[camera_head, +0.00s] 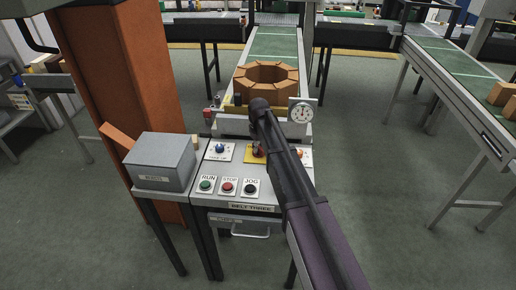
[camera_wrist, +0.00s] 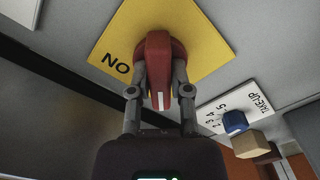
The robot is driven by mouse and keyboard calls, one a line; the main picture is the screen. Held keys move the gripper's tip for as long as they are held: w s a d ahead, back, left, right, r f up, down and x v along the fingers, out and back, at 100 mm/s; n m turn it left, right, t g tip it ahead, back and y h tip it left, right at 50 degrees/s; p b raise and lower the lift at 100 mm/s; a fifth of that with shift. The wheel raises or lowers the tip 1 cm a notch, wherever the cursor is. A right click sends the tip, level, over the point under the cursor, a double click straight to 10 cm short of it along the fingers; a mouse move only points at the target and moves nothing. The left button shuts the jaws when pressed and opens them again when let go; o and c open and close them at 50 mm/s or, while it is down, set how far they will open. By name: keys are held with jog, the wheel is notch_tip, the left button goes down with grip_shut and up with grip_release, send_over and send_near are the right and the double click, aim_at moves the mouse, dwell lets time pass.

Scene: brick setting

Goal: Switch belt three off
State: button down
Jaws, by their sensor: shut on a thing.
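The control panel with the BELT THREE label (camera_head: 250,208) stands below the middle of the head view. On it is a yellow plate (camera_head: 246,156) with a red rotary switch, mostly hidden there by my arm. In the wrist view the yellow plate (camera_wrist: 190,22) carries the letters ON, seen upside down, left of the red switch handle (camera_wrist: 158,50). A white mark on the handle's near end points toward the bottom of that picture. My gripper (camera_wrist: 160,72) is shut on the handle, one finger on each side. It also shows in the head view (camera_head: 262,147), from behind.
RUN (camera_head: 205,185), STOP (camera_head: 228,186) and JOG (camera_head: 251,188) buttons sit in front. A blue take-up knob (camera_wrist: 235,122) is close beside my gripper. A grey box (camera_head: 160,163) and orange column (camera_head: 128,80) stand left. A brick ring (camera_head: 266,73) and gauge (camera_head: 301,112) are behind.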

jog(key=c, duration=0.6)
grip_release()
jog(key=shift+o, duration=0.2)
jog(key=s+d+r+m+p, duration=0.1)
jog(key=s+d, duration=0.3)
jog(key=s+d+r+m+p, duration=0.1)
jog(key=s+d, duration=0.3)
jog(key=s+d+r+m+p, duration=0.2)
jog(key=s+d, duration=0.2)
jog(key=d, duration=0.1)
jog(key=shift+s, duration=0.15)
jog(key=s+d+r+m+p, duration=0.1)
jog(key=s+d+m, duration=0.1)
jog(key=s+d, duration=0.3)
jog(key=s+d+r+m+p, duration=0.2)
jog(key=s+d, duration=0.2)
jog(key=s, duration=0.4)
jog(key=shift+s+d+r+m+p, duration=0.25)
jog(key=shift+d+r+m+p, duration=0.05)
jog(key=shift+d+m, duration=0.1)
